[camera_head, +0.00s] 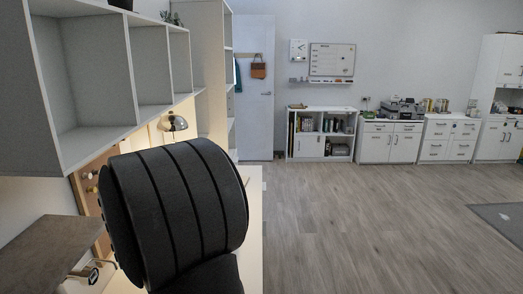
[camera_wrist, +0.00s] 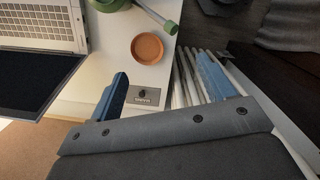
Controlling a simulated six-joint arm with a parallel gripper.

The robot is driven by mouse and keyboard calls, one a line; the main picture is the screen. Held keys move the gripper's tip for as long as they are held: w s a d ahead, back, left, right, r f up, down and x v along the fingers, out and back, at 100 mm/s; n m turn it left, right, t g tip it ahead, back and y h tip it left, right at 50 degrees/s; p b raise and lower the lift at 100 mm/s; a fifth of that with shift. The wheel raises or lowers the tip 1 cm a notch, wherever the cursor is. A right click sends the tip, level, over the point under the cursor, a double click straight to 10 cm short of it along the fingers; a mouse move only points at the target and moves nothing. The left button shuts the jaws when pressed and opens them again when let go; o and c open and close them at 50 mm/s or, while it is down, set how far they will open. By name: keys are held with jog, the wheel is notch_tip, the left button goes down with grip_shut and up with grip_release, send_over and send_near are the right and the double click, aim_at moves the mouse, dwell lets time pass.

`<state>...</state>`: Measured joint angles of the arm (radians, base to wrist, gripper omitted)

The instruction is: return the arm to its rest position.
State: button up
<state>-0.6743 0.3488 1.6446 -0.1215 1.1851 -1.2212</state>
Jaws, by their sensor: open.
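My gripper (camera_wrist: 164,72) shows in the wrist view as two blue fingers spread wide apart, open with nothing between them. Its left finger is over the white desk (camera_wrist: 112,50), and its right finger overlaps a row of upright white slats or folders. In the head view my large dark ribbed arm part fills the lower left, and the gripper itself is hidden there.
In the wrist view, an open laptop (camera_wrist: 45,25) is at upper left, with a terracotta saucer (camera_wrist: 147,48), a green object (camera_wrist: 164,24) and a small grey box (camera_wrist: 144,97) nearby. In the head view, a shelf unit (camera_head: 95,65) overhangs the desk; open floor (camera_head: 360,220) lies right.

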jog(key=w+a+f+m, duration=0.2)
jog(key=w+f+m, duration=0.1)
jog(key=f, duration=0.5)
jog(key=shift+w+f+m+g, duration=0.3)
jog(key=shift+f+m, duration=0.1)
jog(key=shift+a, duration=0.1)
jog(key=s+d+r+n, duration=0.1)
jog(key=s+r+n, duration=0.2)
jog(key=r, duration=0.4)
jog(key=s+d+r+n, duration=0.1)
jog(key=s+r+n, duration=0.2)
jog(key=r, duration=0.5)
jog(key=shift+s+d+r+n+t, duration=0.2)
jog(key=shift+s+r+n+t, duration=0.1)
jog(key=shift+s+t, duration=0.15)
jog(key=shift+f, duration=0.1)
